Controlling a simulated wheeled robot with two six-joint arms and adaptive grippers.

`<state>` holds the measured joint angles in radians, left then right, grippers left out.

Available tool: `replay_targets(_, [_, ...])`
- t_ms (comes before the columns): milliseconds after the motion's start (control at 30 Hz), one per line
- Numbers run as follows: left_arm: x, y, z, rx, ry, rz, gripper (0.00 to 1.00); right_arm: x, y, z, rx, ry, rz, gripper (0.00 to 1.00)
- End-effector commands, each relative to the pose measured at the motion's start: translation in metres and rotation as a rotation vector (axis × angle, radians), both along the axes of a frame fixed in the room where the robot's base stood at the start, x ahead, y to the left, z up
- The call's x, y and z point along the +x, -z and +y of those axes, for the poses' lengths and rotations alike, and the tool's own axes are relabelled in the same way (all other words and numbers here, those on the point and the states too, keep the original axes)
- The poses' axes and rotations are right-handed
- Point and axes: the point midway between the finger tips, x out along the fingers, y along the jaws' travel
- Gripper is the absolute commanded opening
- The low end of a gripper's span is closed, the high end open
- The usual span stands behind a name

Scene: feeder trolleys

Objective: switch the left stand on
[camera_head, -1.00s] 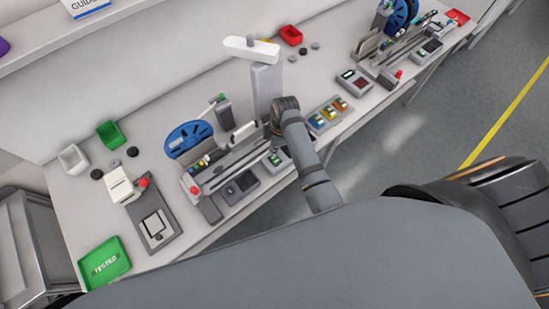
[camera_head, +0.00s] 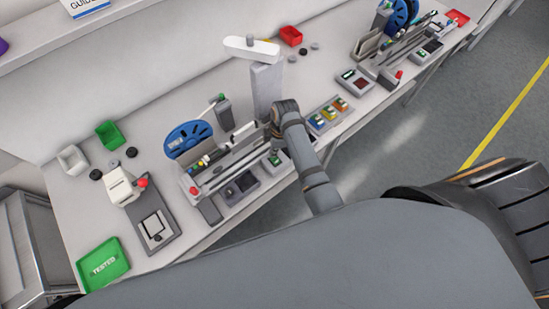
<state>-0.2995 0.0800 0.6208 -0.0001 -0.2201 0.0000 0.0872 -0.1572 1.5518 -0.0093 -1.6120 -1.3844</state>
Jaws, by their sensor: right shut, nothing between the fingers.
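The left stand (camera_head: 232,167) is a grey feeder frame with rails and a blue reel (camera_head: 188,139) on its left end. A small grey box with a green button (camera_head: 275,159) sits at the stand's right front. A dark box (camera_head: 240,187) is beside it, also at the front. My right gripper (camera_head: 275,151) points down, shut and empty, right over the green-button box. I cannot tell whether its tips touch the button. My left gripper is out of view.
A white-topped grey post (camera_head: 265,85) stands close behind my right arm. A box with coloured buttons (camera_head: 328,115) is to the right. The right stand (camera_head: 400,50) is farther off. A green tray (camera_head: 103,264) and a white device (camera_head: 120,186) are at the left.

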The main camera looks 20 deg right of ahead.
Motion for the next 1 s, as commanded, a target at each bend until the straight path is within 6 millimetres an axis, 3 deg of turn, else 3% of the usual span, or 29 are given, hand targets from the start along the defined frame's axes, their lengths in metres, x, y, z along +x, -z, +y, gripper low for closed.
replay_targets(1000, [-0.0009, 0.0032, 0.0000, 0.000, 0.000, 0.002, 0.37, 0.0001, 0.0067, 0.0000, 0.000, 0.000, 0.000, 0.00])
